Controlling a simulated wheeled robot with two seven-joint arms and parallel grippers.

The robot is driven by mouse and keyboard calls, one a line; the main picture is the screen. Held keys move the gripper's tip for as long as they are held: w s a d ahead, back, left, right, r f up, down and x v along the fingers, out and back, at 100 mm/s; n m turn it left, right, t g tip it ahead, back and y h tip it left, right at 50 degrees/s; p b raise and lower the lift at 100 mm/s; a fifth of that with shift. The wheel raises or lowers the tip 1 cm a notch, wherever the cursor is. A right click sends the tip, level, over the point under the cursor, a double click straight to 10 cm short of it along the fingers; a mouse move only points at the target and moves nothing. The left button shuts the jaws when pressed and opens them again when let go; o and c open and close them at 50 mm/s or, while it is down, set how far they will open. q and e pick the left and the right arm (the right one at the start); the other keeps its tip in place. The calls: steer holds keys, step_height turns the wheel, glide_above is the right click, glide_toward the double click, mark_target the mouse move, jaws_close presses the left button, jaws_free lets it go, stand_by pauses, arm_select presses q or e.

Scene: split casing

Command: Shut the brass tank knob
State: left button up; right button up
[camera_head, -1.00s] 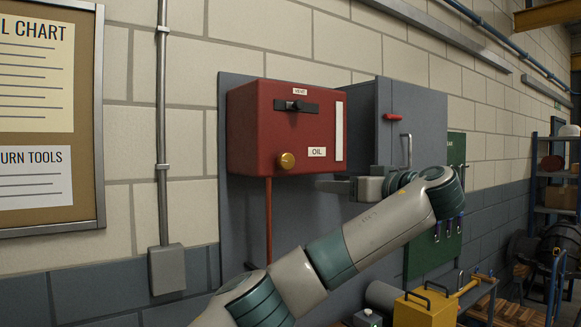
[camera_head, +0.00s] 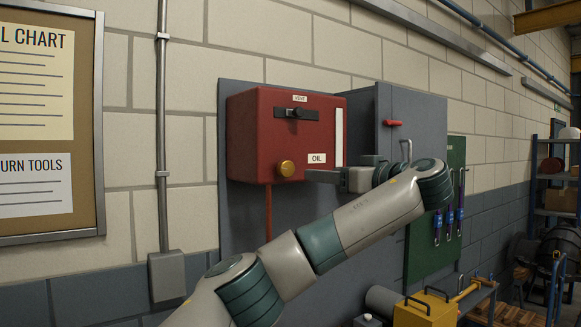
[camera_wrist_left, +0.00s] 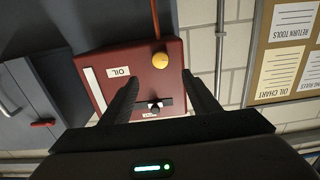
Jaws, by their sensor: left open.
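The brass knob (camera_head: 286,168) sits low on the front of the red oil tank (camera_head: 252,130), left of the OIL label. It also shows in the left wrist view (camera_wrist_left: 160,60), ahead of and between the two dark fingers. My left gripper (camera_head: 308,176) is just right of the knob, at about its height, and looks apart from it. In the left wrist view my left gripper (camera_wrist_left: 158,85) has its fingers spread with nothing between them. A dark vent slider (camera_head: 297,113) is on the upper part of the tank. My right gripper is not in view.
A grey cabinet (camera_head: 420,112) with a red handle stands right of the tank. A green tool board (camera_head: 452,200) hangs beyond it. A red pipe (camera_head: 268,212) runs down under the tank. A yellow box (camera_head: 425,308) is below.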

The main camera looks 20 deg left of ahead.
mark_target(288, 170)
arm_select(q)
steer(key=p+x, duration=0.4)
steer(key=x, duration=0.3)
steer(key=p+x, duration=0.4)
steer(key=x, duration=0.2)
steer(key=shift+w+a+r, duration=0.2)
steer(key=shift+a, duration=0.1)
steer(key=shift+p+x, duration=0.3)
steer(key=shift+x, duration=0.5)
steer(key=shift+f, duration=0.2)
steer(key=shift+c, duration=0.7)
steer(key=c, duration=0.9)
